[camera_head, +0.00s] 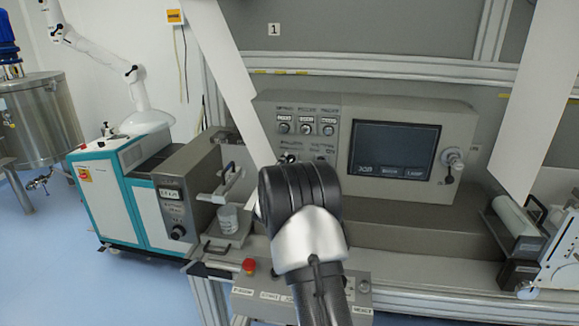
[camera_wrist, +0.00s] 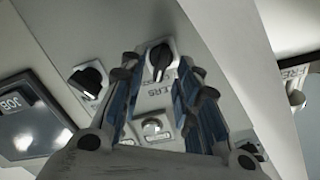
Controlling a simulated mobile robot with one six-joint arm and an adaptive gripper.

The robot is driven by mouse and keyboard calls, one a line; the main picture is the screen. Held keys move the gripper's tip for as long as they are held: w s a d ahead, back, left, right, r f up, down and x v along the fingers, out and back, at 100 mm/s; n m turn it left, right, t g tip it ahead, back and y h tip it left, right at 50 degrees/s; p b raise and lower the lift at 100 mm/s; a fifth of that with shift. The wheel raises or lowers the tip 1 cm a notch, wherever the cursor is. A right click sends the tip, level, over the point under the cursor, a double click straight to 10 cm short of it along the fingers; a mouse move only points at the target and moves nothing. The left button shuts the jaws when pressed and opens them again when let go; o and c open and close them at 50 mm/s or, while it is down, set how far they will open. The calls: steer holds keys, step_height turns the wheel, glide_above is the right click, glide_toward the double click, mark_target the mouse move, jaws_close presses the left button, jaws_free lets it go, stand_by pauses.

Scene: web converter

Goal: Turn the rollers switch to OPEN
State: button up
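In the wrist view, a black rotary switch knob (camera_wrist: 160,60) stands on a pale square plate. Its label, upside down, is partly hidden and shows letters like "LERS", which fits the rollers switch. My gripper (camera_wrist: 161,70) is open, with one finger on each side of this knob and visible gaps at both sides. Contact with the panel cannot be told. The knob's exact setting is hard to read. In the head view, my dark wrist covers the gripper and part of the control panel (camera_head: 408,108).
Another black knob (camera_wrist: 88,78) is left of the fingers and a round silver key-type switch (camera_wrist: 152,127) lies between them. A screen (camera_head: 394,150) is on the panel's right part. A red button (camera_head: 249,265) is on the lower front box. White slanted sheets flank the panel.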

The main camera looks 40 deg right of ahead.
mark_target(290, 160)
steer(key=shift+x, duration=1.05)
steer(key=shift+c, duration=0.4)
jaws_close()
